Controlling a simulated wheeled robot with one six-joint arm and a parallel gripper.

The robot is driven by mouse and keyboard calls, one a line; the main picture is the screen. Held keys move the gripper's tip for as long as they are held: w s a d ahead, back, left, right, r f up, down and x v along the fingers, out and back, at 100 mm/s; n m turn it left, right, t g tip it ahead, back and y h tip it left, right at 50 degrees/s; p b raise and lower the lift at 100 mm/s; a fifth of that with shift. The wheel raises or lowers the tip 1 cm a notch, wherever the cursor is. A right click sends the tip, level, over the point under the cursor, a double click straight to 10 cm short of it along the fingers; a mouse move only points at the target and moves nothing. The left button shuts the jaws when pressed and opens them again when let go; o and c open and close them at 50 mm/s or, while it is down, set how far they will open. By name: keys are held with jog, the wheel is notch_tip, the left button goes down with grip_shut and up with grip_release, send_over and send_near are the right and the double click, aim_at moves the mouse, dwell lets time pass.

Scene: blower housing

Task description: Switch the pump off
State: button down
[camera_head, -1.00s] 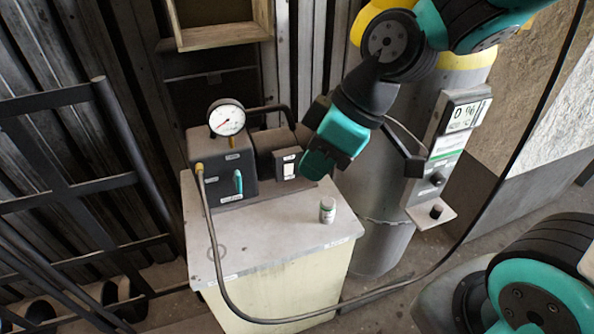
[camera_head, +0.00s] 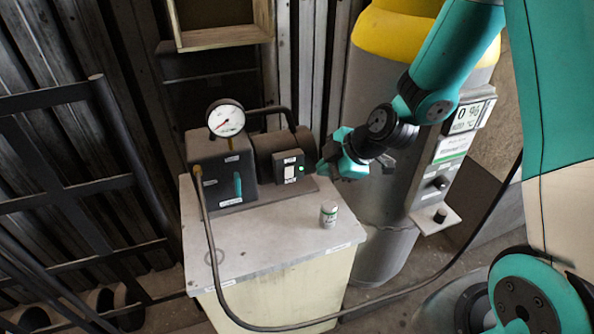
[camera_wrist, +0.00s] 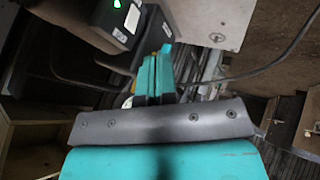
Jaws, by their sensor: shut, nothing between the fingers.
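The pump (camera_head: 245,160) is a dark unit on the light cabinet top. Its switch box (camera_head: 289,171) has a white rocker switch and a lit green light beside it. In the wrist view the switch box (camera_wrist: 118,22) is at the upper left with the green light glowing. A round gauge (camera_head: 226,118) and a teal lever (camera_head: 238,185) are on the pump's left part. My gripper (camera_head: 322,168) is shut and empty, just right of the switch box, with a small gap seeming to lie between them. In the wrist view its teal fingers (camera_wrist: 155,72) are together.
A hose (camera_head: 213,255) hangs from the pump's left side and loops to the right. A grey cylinder with a display panel (camera_head: 455,145) stands at right. A black rack (camera_head: 70,190) is at left.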

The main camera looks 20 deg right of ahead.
aim_at(289, 172)
jog(key=w+a+f+p, duration=0.1)
jog(key=w+f, duration=0.1)
jog(key=w+a+f+p, duration=0.1)
jog(key=w+f, duration=0.1)
jog(key=w, duration=0.1)
jog(key=w+a+f+p, duration=0.1)
jog(key=w+f, duration=0.1)
jog(key=w, duration=0.1)
jog(key=shift+w+a+f, duration=0.2)
jog(key=shift+a+f, duration=0.15)
jog(key=shift+w+b, duration=0.2)
jog(key=shift+b, duration=0.2)
jog(key=shift+w+r, duration=0.1)
jog(key=shift+w, duration=0.05)
jog(key=shift+r, duration=0.2)
